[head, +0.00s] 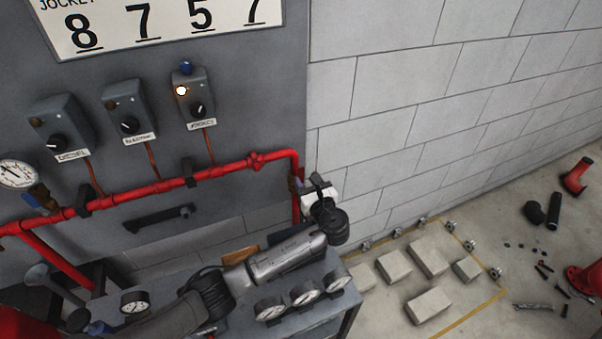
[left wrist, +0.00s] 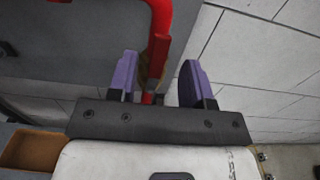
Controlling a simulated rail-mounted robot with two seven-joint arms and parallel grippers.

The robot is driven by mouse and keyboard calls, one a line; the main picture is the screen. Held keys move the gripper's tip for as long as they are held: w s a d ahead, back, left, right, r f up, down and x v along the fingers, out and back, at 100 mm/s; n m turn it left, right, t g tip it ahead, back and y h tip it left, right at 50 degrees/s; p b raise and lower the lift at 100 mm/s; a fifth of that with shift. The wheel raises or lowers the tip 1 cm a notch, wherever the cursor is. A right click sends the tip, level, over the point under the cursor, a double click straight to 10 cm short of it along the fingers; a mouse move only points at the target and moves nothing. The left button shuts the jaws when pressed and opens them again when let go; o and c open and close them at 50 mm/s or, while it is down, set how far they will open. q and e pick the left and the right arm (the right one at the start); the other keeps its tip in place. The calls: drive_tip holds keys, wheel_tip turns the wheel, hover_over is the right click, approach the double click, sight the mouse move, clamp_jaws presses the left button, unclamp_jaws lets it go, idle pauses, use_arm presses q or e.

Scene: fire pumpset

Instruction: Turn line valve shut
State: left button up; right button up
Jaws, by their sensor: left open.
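The red pipe (head: 225,170) runs along the grey panel and bends down at its right end. A brass valve body (head: 294,183) sits on that downward part, partly hidden by my gripper in the head view. In the left wrist view, the brass body (left wrist: 144,72) shows behind a red upright part (left wrist: 156,72), perhaps its lever. My left gripper (head: 308,189) is at this valve and open. In the left wrist view its purple fingers (left wrist: 156,78) stand on either side of the red part, nearer the left finger; contact cannot be told. My right gripper is out of view.
Three gauges (head: 304,293) stand on a grey bench below my left arm. A brown box (head: 241,256) lies behind the arm. A block wall (head: 400,110) is close on the right. Pale blocks (head: 428,306) and loose parts lie on the floor.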

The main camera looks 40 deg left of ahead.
sight(301, 173)
use_arm(q)
drive_tip(key=shift+x, duration=2.35)
drive_tip(key=shift+c, duration=0.4)
clamp_jaws()
